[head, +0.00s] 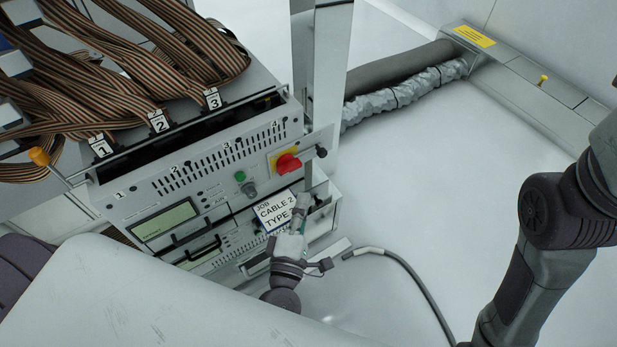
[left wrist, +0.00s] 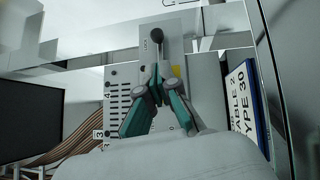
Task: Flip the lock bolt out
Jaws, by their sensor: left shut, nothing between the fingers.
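The lock bolt appears to be the black ball knob (head: 321,151) at the right end of the handler's front panel, beside the red rotary switch. In the left wrist view a black knob (left wrist: 157,35) on a thin stem stands just beyond my fingertips. My left gripper (head: 302,203) is below the knob in the head view, in front of the job card. In the left wrist view the left gripper (left wrist: 158,72) has its fingers together with nothing between them. I cannot tell whether the fingertips touch the stem. My right gripper is out of view.
The job card (head: 275,211) reads "CABLE 2 TYPE" and is partly behind my left gripper. The red switch (head: 287,164) sits close to the knob. Striped ribbon cables (head: 120,70) cover the top left. A grey cable (head: 405,265) lies on the clear floor.

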